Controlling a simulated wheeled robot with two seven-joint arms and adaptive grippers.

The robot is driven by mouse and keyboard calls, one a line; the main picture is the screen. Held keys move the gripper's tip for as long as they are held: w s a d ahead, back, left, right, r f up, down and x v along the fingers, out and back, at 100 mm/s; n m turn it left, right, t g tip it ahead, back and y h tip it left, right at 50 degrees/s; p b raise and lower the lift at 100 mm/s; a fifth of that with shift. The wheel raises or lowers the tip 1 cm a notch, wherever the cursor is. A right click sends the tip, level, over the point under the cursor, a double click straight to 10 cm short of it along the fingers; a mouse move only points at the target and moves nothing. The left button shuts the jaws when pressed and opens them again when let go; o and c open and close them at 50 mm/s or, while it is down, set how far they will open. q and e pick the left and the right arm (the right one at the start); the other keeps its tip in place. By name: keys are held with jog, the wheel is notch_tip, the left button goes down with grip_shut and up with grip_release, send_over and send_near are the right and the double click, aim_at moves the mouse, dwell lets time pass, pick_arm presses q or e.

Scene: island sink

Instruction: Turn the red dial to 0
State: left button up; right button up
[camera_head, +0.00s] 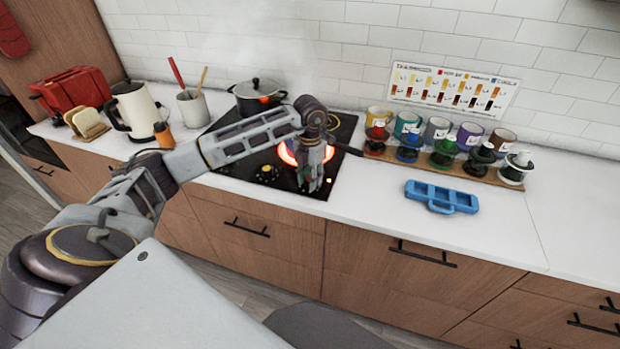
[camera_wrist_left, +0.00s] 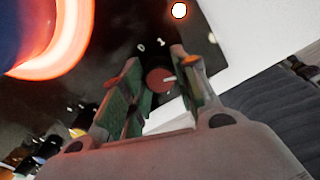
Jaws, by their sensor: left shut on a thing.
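The red dial (camera_wrist_left: 160,80) shows in the left wrist view, with a white pointer mark towards its right side. The printed digits 0 and 1 stand on the black cooktop just above it. My left gripper (camera_wrist_left: 158,88) has one finger on each side of the dial and is shut on it. In the head view my left gripper (camera_head: 311,187) reaches down at the front right of the cooktop (camera_head: 240,171); the dial cannot be made out there. My right gripper is not in view.
A burner (camera_head: 288,153) glows red-orange beside my left gripper. A black pot (camera_head: 257,95) stands at the back. A blue tray (camera_head: 440,196) lies on the counter, before a rack (camera_head: 455,171) of cups.

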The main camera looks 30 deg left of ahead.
pick_arm(q)
jog(key=shift+n, duration=0.8)
jog(key=n, duration=0.7)
jog(key=shift+n, duration=0.4)
jog(key=n, duration=0.4)
jog(key=shift+n, duration=0.3)
jog(key=shift+n+p, duration=0.35)
jog(key=shift+n, duration=1.15)
jog(key=n, duration=0.3)
jog(key=shift+r+p, duration=0.1)
jog(key=shift+p, duration=0.25)
jog(key=shift+n, duration=0.9)
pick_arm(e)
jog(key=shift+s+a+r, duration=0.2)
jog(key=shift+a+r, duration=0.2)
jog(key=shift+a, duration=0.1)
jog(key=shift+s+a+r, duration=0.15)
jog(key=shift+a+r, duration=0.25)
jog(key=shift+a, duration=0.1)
pick_arm(q)
jog(key=shift+n, duration=0.3)
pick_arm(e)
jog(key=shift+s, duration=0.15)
